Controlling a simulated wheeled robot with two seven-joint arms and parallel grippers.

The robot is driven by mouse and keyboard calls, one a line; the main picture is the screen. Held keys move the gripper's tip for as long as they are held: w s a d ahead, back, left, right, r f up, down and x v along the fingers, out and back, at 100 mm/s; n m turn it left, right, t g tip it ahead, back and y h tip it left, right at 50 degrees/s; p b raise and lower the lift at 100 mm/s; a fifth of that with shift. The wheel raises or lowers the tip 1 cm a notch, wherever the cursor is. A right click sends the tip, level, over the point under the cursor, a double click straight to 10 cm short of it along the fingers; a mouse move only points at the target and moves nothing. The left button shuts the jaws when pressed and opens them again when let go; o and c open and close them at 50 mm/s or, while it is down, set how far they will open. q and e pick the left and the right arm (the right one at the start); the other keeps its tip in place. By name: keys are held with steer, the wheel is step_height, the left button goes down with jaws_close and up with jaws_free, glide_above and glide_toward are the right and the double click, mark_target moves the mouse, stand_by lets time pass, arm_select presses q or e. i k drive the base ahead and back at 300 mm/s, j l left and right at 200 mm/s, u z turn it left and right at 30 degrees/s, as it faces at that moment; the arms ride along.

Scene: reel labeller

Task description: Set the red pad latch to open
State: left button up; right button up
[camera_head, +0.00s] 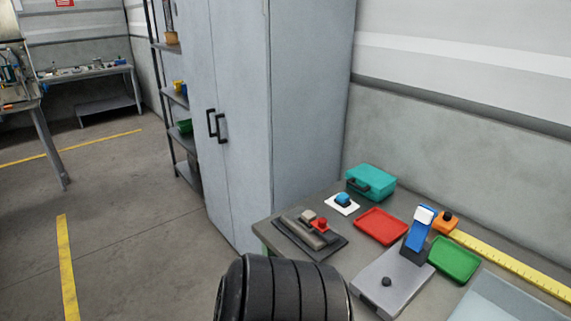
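A dark base plate (335,246) lies at the table's left end, with a grey bar-like fixture (303,232) on it. Small red parts (321,224) sit on this fixture; they may be the red pad latch. They are too small to tell whether a latch is open or shut. A flat red tray (381,226) lies to their right, a separate red thing. Neither of my grippers is in view.
The grey table (283,211) also bears a teal case (371,180), a blue piece on a white card (342,202), a blue-and-white lever device (418,230), a green tray (454,260) and a yellow ruler (513,265). A grey cabinet (235,120) stands behind left. A black ribbed shape hides the table's front-left edge.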

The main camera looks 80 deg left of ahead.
mark_target(320, 224)
steer(key=u, duration=2.45)
